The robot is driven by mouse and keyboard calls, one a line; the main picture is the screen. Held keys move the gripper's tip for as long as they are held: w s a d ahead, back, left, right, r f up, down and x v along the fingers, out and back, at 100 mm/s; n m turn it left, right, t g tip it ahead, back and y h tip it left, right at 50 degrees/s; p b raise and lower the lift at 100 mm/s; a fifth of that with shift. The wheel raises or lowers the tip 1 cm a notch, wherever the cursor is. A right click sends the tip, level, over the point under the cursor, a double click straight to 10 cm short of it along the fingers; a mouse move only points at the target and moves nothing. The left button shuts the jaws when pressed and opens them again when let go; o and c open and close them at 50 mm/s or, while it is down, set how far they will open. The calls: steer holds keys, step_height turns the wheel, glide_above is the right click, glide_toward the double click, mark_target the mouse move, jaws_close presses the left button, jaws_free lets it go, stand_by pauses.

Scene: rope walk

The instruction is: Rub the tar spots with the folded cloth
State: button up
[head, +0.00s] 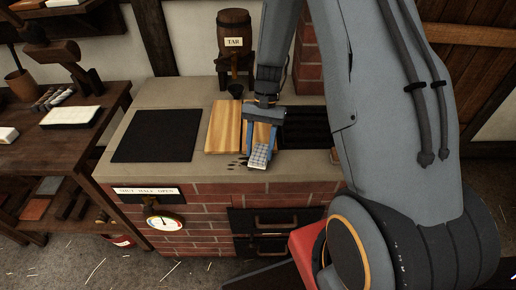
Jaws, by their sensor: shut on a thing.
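My gripper (262,140) points down over the front of the stone worktop, at the right edge of a wooden board. It is shut on the folded cloth (259,157), a small pale checked pad. The cloth is at the worktop's front strip; I cannot tell if it touches the surface. Dark tar spots (236,164) show on the stone just left of the cloth. Any spots under the cloth are hidden.
The wooden board (223,127) lies behind the spots. A black plate (156,136) is at left and a dark grate (306,127) at right. A barrel labelled TAR (234,34) stands at the back. A wooden bench (60,140) is on the left.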

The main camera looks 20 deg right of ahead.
mark_target(259, 151)
steer(key=shift+r, duration=0.15)
steer(key=shift+r+p, duration=2.05)
steer(key=shift+r, duration=0.85)
steer(key=shift+r, duration=0.1)
steer(key=shift+r+p, duration=1.05)
steer(key=shift+r, duration=0.35)
